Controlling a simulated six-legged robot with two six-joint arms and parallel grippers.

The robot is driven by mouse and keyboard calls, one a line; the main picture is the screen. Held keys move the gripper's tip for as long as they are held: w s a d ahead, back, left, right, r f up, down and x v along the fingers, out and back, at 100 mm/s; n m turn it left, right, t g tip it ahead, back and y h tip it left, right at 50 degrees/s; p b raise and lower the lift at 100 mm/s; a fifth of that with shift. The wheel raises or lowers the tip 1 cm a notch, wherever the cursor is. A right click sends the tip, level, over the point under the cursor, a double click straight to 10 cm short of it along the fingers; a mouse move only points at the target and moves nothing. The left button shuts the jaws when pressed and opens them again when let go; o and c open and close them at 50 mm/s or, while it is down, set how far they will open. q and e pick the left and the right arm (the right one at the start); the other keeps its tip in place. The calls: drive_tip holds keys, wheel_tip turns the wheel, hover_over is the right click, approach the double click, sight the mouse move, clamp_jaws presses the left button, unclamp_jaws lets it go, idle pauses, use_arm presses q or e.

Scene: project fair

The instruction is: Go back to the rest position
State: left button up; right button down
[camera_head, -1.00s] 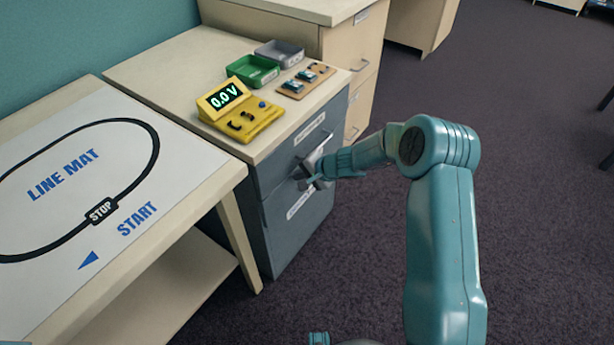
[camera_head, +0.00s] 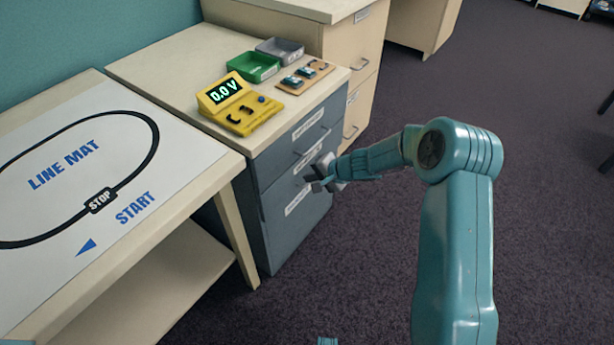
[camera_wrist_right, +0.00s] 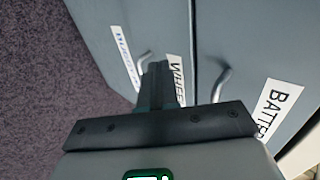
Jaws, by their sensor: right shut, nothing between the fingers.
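My right gripper (camera_head: 318,178) is in front of the grey drawer cabinet (camera_head: 268,228), level with its drawer fronts. Its fingers are shut with nothing between them; they also show in the right wrist view (camera_wrist_right: 160,82), pointing toward the drawer fronts. In that view, curved handles (camera_wrist_right: 222,82) and white labels (camera_wrist_right: 276,108) lie beyond the fingers. The drawers look closed. I cannot tell whether a fingertip touches the front. My right arm reaches in from the lower right. My left gripper is not in view.
On the cabinet top stand a yellow meter (camera_head: 240,106) reading 0.0 V, a green tray (camera_head: 254,67), a grey tray (camera_head: 280,50) and a board with parts (camera_head: 305,77). A table with a line mat (camera_head: 60,205) is at left. Carpet (camera_head: 550,200) at right is open.

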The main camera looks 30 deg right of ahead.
drive_tip(key=p+v, duration=0.1)
drive_tip(key=v, duration=0.8)
drive_tip(key=s+a+f+n+g, duration=0.5)
drive_tip(key=s+a+f+g, duration=0.1)
drive_tip(key=s+a+f, duration=0.7)
drive_tip(key=s+a+f+n+g, duration=0.2)
drive_tip(key=s+a+f+n, duration=0.4)
drive_tip(key=s+a, duration=0.55)
wheel_tip(320, 180, up, 21)
drive_tip(key=p, duration=2)
drive_tip(key=shift+s+f, duration=0.25)
drive_tip(key=shift+s, duration=0.1)
